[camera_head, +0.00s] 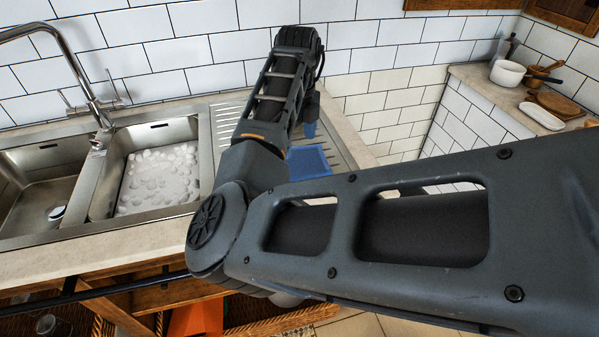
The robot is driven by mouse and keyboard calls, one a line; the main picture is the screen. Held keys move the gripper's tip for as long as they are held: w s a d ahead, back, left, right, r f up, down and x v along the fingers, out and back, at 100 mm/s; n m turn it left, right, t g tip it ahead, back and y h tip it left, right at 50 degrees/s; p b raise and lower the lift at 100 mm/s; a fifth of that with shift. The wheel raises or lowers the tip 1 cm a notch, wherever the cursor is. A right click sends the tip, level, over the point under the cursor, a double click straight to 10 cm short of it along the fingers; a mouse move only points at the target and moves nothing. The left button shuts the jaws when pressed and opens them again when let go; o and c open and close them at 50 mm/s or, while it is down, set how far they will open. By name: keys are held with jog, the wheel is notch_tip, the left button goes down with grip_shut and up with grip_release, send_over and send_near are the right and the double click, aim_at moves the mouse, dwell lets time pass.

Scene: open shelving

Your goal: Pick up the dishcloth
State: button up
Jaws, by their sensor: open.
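A flat blue piece, which looks like the dishcloth (309,162), lies on the ribbed steel drainboard right of the sinks. My arm hides part of its left and lower edges. My gripper (311,130) points down just above and behind the cloth, seen small and partly hidden by my own wrist. It is open, and nothing can be seen held in it. A small blue patch shows at the fingertips; I cannot tell whether they touch the cloth.
A double steel sink (150,205) with a tall faucet (85,75) is at left; the right basin holds white foam. A tiled wall stands behind. Pots (508,73) and boards sit on the far right counter. Wicker baskets and wooden shelving are below the counter.

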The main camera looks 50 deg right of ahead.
notch_tip(320, 180, down, 10)
jog(key=b, duration=0.5)
jog(key=shift+r, duration=0.1)
jog(key=shift+s, duration=0.1)
jog(key=c, duration=1.4)
jog(key=shift+c, duration=0.6)
jog(key=shift+r, duration=0.3)
grip_shut()
notch_tip(320, 180, up, 11)
jog(key=p, duration=0.5)
jog(key=shift+r, duration=0.2)
notch_tip(320, 180, up, 9)
send_over(299, 177)
jog(key=shift+a, duration=0.1)
